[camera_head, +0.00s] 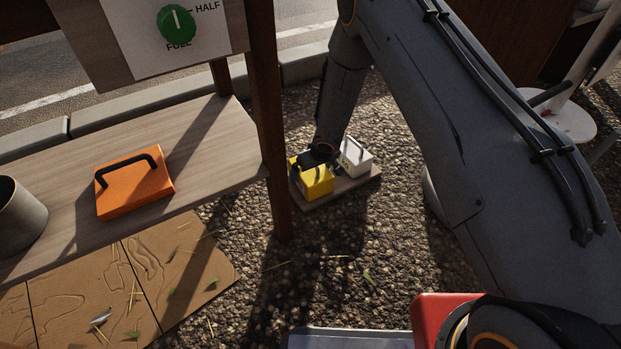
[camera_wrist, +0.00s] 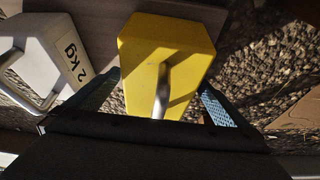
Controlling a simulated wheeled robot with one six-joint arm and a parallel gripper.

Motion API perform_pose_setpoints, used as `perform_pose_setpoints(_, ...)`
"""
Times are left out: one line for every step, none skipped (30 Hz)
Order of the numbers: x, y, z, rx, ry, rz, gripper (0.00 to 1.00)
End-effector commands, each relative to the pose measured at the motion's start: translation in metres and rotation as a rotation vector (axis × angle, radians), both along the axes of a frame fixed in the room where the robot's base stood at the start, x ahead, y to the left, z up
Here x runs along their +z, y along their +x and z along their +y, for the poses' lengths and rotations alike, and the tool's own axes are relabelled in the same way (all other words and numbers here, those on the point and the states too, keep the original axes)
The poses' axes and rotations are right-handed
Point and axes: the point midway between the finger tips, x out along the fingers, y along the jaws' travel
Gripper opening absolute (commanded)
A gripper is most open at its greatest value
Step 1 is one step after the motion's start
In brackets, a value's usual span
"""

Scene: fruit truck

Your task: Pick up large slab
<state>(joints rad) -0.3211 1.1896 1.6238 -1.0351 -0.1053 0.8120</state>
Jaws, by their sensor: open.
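A flat orange slab (camera_head: 134,185) with a black handle lies on the wooden shelf at the left of the head view. My gripper (camera_head: 316,158) is away from it, low over a small wooden board at the centre. In the wrist view my gripper (camera_wrist: 160,100) is open, its blue fingers on either side of a yellow weight (camera_wrist: 150,42) with a metal handle. The yellow weight also shows in the head view (camera_head: 318,184), partly hidden by my gripper. A white weight (camera_wrist: 45,45) marked "2 kg" stands beside it. No label marks either block as the large slab.
The small board (camera_head: 345,188) lies on gravel next to a wooden post (camera_head: 267,120). A metal pot (camera_head: 18,218) stands on the shelf (camera_head: 215,150). A cardboard sheet (camera_head: 195,262) lies below. A white round base (camera_head: 565,120) stands at the right.

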Motion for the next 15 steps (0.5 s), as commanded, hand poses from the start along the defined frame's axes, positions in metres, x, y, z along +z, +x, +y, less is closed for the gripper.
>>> perform_pose_setpoints(-0.0106, 0.0031, 0.0019, 0.0, 0.0, 0.0, 1.0)
perform_pose_setpoints(-0.0132, 0.0044, 0.0027, 0.0, 0.0, 0.0, 1.0)
perform_pose_setpoints(-0.0157, 0.0058, 0.0035, 0.001, 0.0, -0.001, 1.0)
perform_pose_setpoints(-0.0168, 0.0064, 0.0039, 0.001, 0.0, -0.001, 1.0)
perform_pose_setpoints(-0.0175, 0.0068, 0.0042, 0.001, 0.0, -0.001, 1.0)
perform_pose_setpoints(-0.0176, 0.0069, 0.0043, 0.001, 0.0, -0.001, 1.0)
perform_pose_setpoints(-0.0174, 0.0069, 0.0044, 0.0, 0.001, -0.001, 1.0)
perform_pose_setpoints(-0.017, 0.0067, 0.0043, 0.0, 0.001, -0.001, 1.0)
perform_pose_setpoints(-0.0165, 0.0067, 0.0043, 0.0, 0.001, -0.001, 1.0)
perform_pose_setpoints(-0.0165, 0.0065, 0.0042, 0.0, 0.001, -0.001, 1.0)
perform_pose_setpoints(-0.0164, 0.0065, 0.0042, 0.0, 0.001, -0.001, 1.0)
perform_pose_setpoints(-0.0164, 0.0065, 0.0042, 0.0, 0.001, -0.001, 0.97)
perform_pose_setpoints(-0.0164, 0.0065, 0.0042, 0.0, 0.001, -0.001, 0.92)
perform_pose_setpoints(-0.0164, 0.0065, 0.0041, 0.0, 0.001, -0.001, 0.86)
perform_pose_setpoints(-0.0164, 0.0064, 0.0041, 0.0, 0.001, -0.001, 0.8)
